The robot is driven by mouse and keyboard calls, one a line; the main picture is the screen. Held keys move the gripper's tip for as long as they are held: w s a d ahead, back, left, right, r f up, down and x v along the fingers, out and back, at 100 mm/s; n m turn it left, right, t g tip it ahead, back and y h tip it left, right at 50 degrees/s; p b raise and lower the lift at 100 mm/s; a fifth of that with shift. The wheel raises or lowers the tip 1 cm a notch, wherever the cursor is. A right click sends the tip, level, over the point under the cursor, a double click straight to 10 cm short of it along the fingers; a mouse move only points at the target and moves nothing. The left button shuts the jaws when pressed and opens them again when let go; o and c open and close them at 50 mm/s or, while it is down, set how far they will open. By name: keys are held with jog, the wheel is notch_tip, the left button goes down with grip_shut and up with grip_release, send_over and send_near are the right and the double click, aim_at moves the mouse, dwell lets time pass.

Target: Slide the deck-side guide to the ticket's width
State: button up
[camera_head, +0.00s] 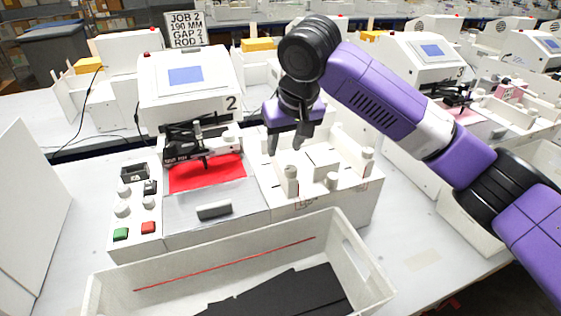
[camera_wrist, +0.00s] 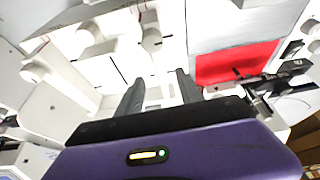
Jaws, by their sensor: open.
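Plotter number 2 (camera_head: 190,90) stands with a red sheet (camera_head: 207,172) under its pen carriage; the sheet also shows in the wrist view (camera_wrist: 235,64). Right of it is a white feed unit (camera_head: 325,205) with slotted white plates and upright round-topped knobs. One knob (camera_head: 291,180) stands at the left front, another (camera_head: 332,181) in the middle, a third (camera_head: 367,158) at the right.
A control panel with green (camera_head: 121,234) and red (camera_head: 148,227) buttons is at the left. A sign (camera_head: 184,30) reads JOB 2, 190 MM, GAP 2, ROD 1.

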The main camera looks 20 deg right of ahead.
aim_at(281, 158)
jog(key=shift+x, duration=3.9)
grip_shut()
